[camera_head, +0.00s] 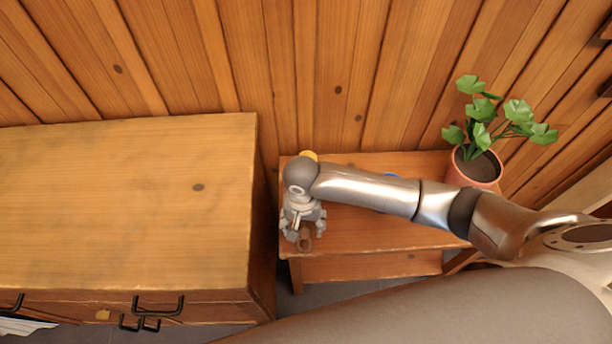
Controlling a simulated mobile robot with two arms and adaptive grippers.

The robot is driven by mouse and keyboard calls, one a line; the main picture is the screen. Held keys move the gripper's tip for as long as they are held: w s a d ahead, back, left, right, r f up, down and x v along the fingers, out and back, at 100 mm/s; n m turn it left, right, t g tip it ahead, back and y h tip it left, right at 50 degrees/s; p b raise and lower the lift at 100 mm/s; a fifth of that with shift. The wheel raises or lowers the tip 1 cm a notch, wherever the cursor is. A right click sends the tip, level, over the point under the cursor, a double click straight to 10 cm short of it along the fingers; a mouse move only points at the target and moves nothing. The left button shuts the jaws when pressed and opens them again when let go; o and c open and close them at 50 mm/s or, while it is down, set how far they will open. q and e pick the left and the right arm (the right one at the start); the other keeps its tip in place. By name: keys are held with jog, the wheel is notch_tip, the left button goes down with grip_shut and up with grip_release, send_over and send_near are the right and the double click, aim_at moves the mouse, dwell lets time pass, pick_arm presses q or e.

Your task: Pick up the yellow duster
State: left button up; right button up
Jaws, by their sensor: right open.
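A small piece of something yellow (309,155) shows at the back left of the low wooden table (345,236). My right wrist hides most of it, so I cannot tell its full shape or whether it is the duster. My right gripper (305,236) points down over the table's front left corner, with its fingers apart. A small brown rounded thing (306,244) shows between or just below the fingertips. I cannot tell whether they touch it or whether it belongs to the yellow thing. My left gripper is not in view.
A potted green plant (474,166) stands at the table's back right. A blue thing (391,176) is partly hidden behind my right arm. A wooden cabinet (120,200) with dark handles stands close to the left. A plank wall (330,80) closes the back.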

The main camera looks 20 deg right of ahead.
aim_at(304, 235)
jog(key=shift+f, duration=0.8)
notch_tip(304, 235, down, 5)
jog(key=shift+d+f, duration=0.1)
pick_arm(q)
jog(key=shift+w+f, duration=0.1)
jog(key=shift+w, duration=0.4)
pick_arm(e)
jog(key=shift+c, duration=0.3)
jog(key=shift+s, duration=0.1)
jog(key=c, duration=0.9)
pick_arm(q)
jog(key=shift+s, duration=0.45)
pick_arm(e)
jog(key=shift+c, duration=0.8)
jog(key=shift+r, duration=0.25)
